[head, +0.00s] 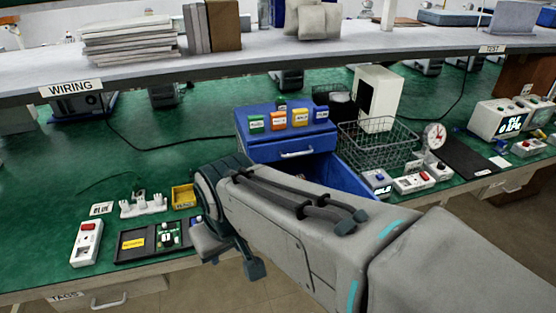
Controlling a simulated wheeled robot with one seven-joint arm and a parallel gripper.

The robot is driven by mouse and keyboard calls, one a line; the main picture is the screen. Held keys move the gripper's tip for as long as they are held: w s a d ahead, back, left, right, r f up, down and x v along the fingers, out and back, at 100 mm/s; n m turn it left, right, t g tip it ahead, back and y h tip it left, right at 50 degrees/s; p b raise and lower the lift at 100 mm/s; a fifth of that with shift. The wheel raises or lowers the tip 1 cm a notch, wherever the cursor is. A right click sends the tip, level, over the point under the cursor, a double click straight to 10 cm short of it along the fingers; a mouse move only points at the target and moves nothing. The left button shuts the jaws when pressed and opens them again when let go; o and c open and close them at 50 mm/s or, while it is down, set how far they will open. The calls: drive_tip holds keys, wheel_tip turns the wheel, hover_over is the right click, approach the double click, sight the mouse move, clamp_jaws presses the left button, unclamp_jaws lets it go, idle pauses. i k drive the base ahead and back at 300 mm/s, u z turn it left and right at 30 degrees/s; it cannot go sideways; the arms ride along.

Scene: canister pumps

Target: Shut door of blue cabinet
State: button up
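The blue cabinet (270,130) stands on the green bench right of the middle, with a silver-handled drawer front at its top. Below the drawer is a dark opening. A blue panel, seemingly the cabinet door (345,178), stands swung out to the right of this opening; my arm hides its lower part. My gripper (232,256) is at the front edge of the bench, left of and nearer than the cabinet, apart from the door. My wrist and forearm cover much of the cabinet's lower front. I cannot make out whether the fingers are parted.
A wire basket (378,148) stands right of the door, with small switch boxes (412,183) in front of it. Left of my gripper are a yellow bin (184,196), a black tray (140,242) and a white switch box (87,243). A shelf (250,64) runs above the bench.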

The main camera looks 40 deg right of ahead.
sight(341, 177)
drive_tip(key=u, duration=2.95)
drive_tip(key=k, duration=2.15)
drive_tip(key=z, duration=2.45)
drive_tip(key=k, duration=0.75)
drive_tip(key=u, duration=0.15)
